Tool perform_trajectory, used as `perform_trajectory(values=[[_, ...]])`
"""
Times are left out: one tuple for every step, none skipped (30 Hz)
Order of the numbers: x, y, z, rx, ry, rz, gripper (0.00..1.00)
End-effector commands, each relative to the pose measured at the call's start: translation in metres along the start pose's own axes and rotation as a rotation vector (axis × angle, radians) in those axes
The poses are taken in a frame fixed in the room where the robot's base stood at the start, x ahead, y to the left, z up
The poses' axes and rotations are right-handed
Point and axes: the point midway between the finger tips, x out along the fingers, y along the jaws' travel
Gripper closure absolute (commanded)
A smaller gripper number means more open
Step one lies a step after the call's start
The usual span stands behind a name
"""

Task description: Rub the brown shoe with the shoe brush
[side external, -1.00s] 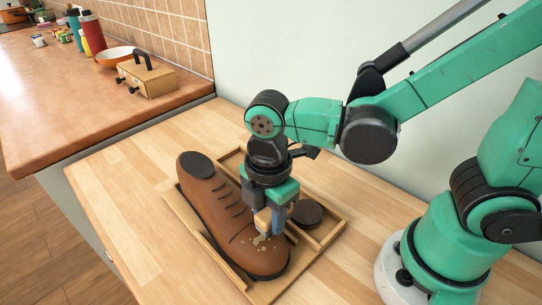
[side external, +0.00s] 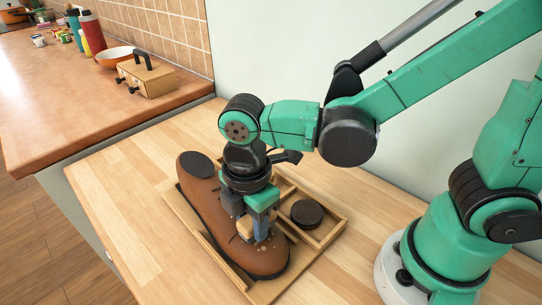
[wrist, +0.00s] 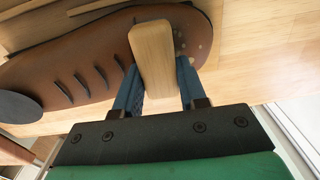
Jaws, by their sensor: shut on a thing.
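The brown shoe (side external: 203,205) lies in a wooden tray (side external: 181,215), its toe toward the front right and its dark opening at the back left. It also shows in the wrist view (wrist: 70,65). My gripper (side external: 257,232) is over the toe end, shut on the shoe brush, whose pale wooden body (wrist: 153,60) shows between the two blue fingers in the wrist view. The brush's underside is hidden, so I cannot tell whether it touches the shoe. A few pale specks (side external: 264,246) show on the toe beside the brush.
A dark round tin (side external: 307,213) sits in a side compartment of the tray. A higher counter (side external: 90,100) at the back left carries a wooden box (side external: 146,78), an orange bowl (side external: 115,57) and bottles. The light wooden table is clear at the front left.

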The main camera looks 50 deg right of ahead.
Motion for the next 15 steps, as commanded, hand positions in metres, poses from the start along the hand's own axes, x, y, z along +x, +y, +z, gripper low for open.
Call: perform_trajectory(values=[[0.002,0.000,0.005,0.003,0.000,0.000,1.00],[0.003,0.000,0.008,0.003,0.000,0.000,1.00],[0.000,0.000,0.012,0.003,0.000,0.000,1.00],[0.000,0.000,0.014,0.003,0.000,0.000,1.00],[0.000,0.000,0.017,0.003,0.000,0.000,1.00],[0.001,0.000,0.021,0.003,0.000,0.000,1.00],[0.002,0.000,0.023,0.003,0.000,0.000,1.00],[0.001,0.000,0.026,0.003,0.000,0.000,1.00],[-0.001,0.000,0.030,0.003,0.000,0.000,1.00],[-0.002,0.000,0.033,0.003,0.000,0.000,1.00],[-0.001,0.000,0.035,0.003,0.000,0.000,1.00],[0.000,0.000,0.032,-0.002,0.000,0.000,1.00],[0.001,0.000,0.028,-0.004,0.000,0.000,1.00],[0.002,0.000,0.025,-0.005,0.000,0.000,1.00],[0.001,0.000,0.021,-0.005,0.000,0.000,1.00]])
